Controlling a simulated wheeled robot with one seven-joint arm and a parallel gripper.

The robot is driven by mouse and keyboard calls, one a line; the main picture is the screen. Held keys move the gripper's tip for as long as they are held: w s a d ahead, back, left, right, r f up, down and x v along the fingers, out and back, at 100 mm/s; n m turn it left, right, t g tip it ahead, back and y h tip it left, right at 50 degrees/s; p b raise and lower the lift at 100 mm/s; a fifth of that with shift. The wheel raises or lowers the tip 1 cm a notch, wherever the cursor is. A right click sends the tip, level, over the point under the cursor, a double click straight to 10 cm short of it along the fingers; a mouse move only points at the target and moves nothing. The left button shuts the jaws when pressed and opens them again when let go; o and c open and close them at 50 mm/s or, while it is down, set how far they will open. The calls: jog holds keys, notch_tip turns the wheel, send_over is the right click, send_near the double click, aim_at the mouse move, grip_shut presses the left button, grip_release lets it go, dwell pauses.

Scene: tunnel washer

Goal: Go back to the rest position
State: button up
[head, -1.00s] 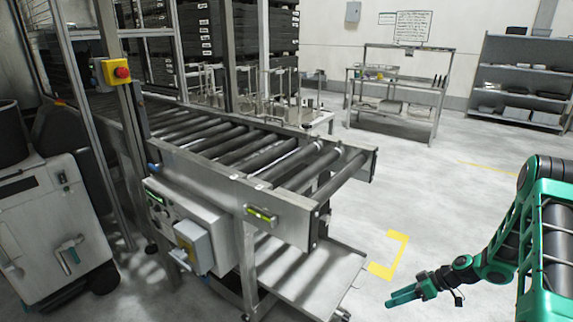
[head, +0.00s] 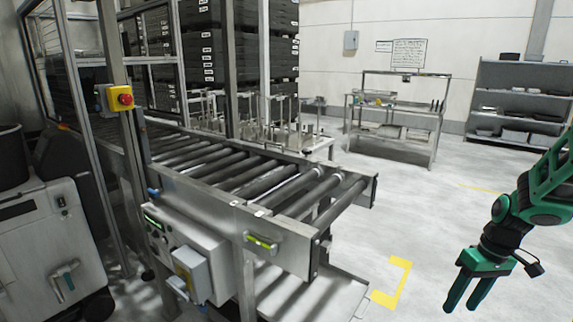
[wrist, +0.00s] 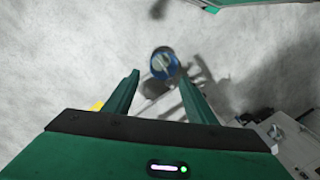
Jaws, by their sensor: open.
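My green gripper (head: 464,300) hangs at the lower right of the head view, over the bare floor right of the roller conveyor. Its two fingers point down and stand apart, with nothing held between them. In the wrist view the two fingers (wrist: 158,84) are also spread. A round dark thing with a blue inside (wrist: 164,63) shows near the fingertips there; I cannot tell what it is or how far below it lies.
The roller conveyor (head: 290,232) ends to the left of my gripper, with a control box (head: 195,255) on its side. A yellow floor marking (head: 394,285) lies between them. A workbench (head: 393,123) and grey shelves (head: 520,100) stand at the back. Open floor lies between.

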jog(key=s+a+r+m+h, duration=0.1)
jog(key=s+r+m, duration=0.3)
jog(key=s, duration=0.7)
jog(key=s+a+r+m+h, duration=0.1)
jog(key=s+r+m, duration=0.3)
jog(key=s+r, duration=0.3)
jog(key=s, duration=0.3)
jog(key=shift+s+a+r, duration=0.2)
jog(key=shift+s+a, duration=0.05)
jog(key=shift+s, duration=0.1)
jog(key=shift+w+f, duration=0.25)
jog(key=shift+w, duration=0.4)
jog(key=shift+c, duration=0.4)
